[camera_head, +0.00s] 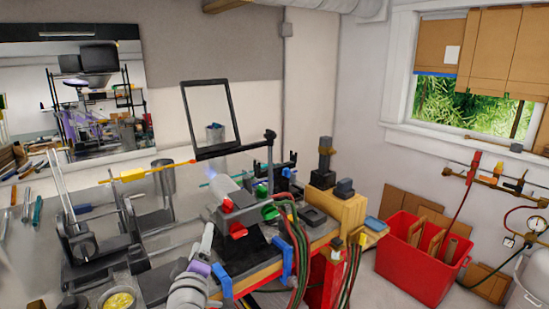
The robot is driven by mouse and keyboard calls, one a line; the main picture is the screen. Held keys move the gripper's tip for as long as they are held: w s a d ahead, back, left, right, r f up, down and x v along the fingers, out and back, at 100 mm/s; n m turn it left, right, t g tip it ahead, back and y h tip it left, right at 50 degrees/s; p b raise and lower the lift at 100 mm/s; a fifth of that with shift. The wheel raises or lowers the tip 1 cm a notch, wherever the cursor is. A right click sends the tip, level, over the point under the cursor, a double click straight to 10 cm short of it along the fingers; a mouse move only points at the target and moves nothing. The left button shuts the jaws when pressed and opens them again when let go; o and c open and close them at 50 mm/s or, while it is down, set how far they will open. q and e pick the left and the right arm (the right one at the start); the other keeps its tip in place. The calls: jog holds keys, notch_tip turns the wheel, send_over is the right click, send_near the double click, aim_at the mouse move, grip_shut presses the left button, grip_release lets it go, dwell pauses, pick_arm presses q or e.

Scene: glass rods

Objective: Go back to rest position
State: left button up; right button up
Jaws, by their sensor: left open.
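What I take to be my left gripper (206,242) is at the lower middle, a slim grey end beyond a silver, ribbed wrist with a purple band. It is open, with no object visible in it. It is just left of the dark bench burner (243,250) with red knobs; I cannot tell whether they touch. A yellow rod (160,168) with an orange tip slants above the dark stands (78,240) on the left. My right gripper is not in view.
Red and green hoses (296,245) hang at the workbench's right side. A yellow-filled dish (118,301) is at the bottom. A red bin (400,260) stands on the floor at right. Bare floor (365,285) shows left of it.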

pick_arm(q)
jog(key=s+d+f+m+g+h, duration=0.4)
jog(key=s+f+m, duration=0.2)
jog(key=s+f, duration=0.2)
jog(key=s+a+f+m+g+y, duration=0.1)
jog(key=s+a+f+m+g, duration=0.1)
jog(key=s+f, duration=0.6)
jog(key=s+a+f+m+g+y+p, duration=0.1)
jog(key=s+f+m+g, duration=0.3)
jog(key=s+f, duration=0.5)
jog(key=s+a+g, duration=0.1)
jog(key=s+g, duration=0.1)
jog(key=s, duration=0.2)
jog(key=shift+s+a+f+g, duration=0.2)
jog(key=shift+s+a+g, duration=0.05)
jog(key=shift+a+g, duration=0.15)
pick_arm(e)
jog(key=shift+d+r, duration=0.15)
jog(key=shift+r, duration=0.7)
pick_arm(q)
jog(key=shift+d, duration=0.1)
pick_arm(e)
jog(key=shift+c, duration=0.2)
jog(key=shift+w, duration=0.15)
